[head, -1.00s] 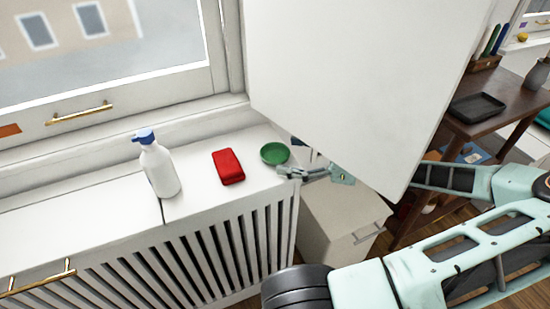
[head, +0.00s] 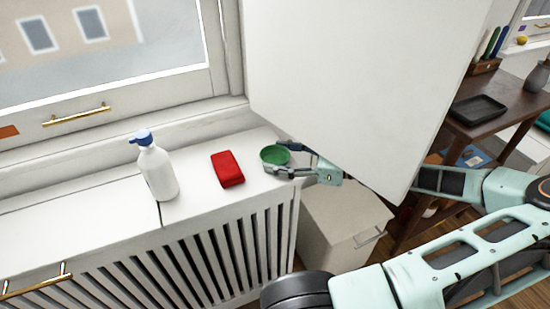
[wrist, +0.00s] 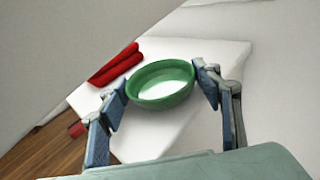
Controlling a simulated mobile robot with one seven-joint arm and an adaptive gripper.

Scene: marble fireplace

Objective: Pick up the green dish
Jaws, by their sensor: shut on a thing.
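The green dish (head: 275,155) is a small round bowl at the right end of the white radiator cover (head: 205,195). My gripper (head: 290,160) reaches it from the right, its fingers on either side of the dish. In the wrist view the green dish (wrist: 161,84) sits between the two blue-padded fingertips of my gripper (wrist: 160,88), which touch its sides. The gripper is shut on the dish. In the wrist view the dish is over the white surface; I cannot tell whether it is lifted clear.
A red folded cloth-like item (head: 228,168) lies left of the dish; it also shows in the wrist view (wrist: 115,63). A large white panel (head: 360,80) hangs close above my arm.

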